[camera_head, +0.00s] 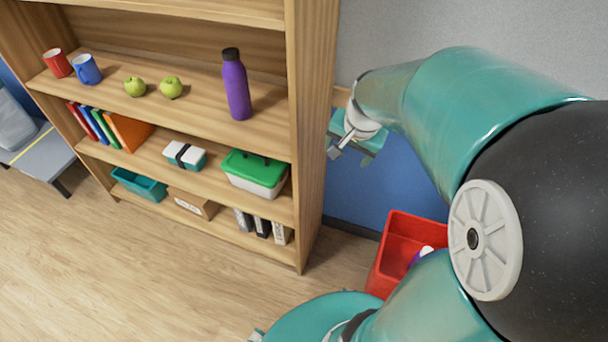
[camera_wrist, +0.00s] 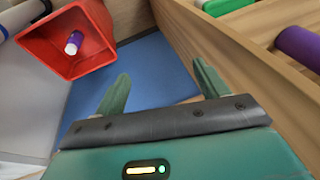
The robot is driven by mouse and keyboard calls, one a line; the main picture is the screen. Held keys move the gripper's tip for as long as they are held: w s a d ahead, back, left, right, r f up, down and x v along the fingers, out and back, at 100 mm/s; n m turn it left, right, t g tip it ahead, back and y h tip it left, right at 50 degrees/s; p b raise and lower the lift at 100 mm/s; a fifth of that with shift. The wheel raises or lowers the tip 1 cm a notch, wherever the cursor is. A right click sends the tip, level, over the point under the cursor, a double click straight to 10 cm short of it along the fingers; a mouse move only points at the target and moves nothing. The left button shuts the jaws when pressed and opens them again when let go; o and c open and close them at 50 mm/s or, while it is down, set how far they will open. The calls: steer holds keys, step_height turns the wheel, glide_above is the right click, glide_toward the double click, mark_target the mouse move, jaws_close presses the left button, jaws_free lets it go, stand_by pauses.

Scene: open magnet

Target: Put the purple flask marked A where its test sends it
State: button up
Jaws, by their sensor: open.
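A purple flask (camera_head: 236,88) with a black cap stands upright on the shelf, at the right end of the board with the apples. A purple shape (camera_wrist: 300,48) at the right edge of the wrist view looks like the same flask, partly cut off. Another purple item with a white cap (camera_wrist: 73,42) lies in the red bin (camera_wrist: 48,52); the bin also shows in the head view (camera_head: 392,240). No letter A is readable on either. My gripper (camera_wrist: 162,82) is open and empty, beside the shelf's right side panel (camera_head: 305,130), apart from both purple items.
The bookcase also holds two mugs (camera_head: 72,67), two green apples (camera_head: 152,87), books, a white box with a green lid (camera_head: 254,172), a teal tray (camera_head: 138,185) and binders. A blue panel (camera_head: 365,190) is behind my gripper. The floor (camera_head: 120,270) in front is clear.

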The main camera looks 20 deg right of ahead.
steer(key=s+a+r+n+t, duration=0.1)
steer(key=s+a+r+n, duration=0.3)
steer(key=a, duration=0.3)
steer(key=s+a+r+n+t, duration=0.1)
steer(key=s+a+r+n, duration=0.4)
steer(key=a, duration=0.3)
steer(key=shift+s+a+r+n, duration=0.15)
steer(key=shift+s+r+n, duration=0.15)
steer(key=shift+s+n, duration=0.3)
steer(key=c, duration=0.8)
steer(key=shift+s+a, duration=0.1)
steer(key=shift+a, duration=0.1)
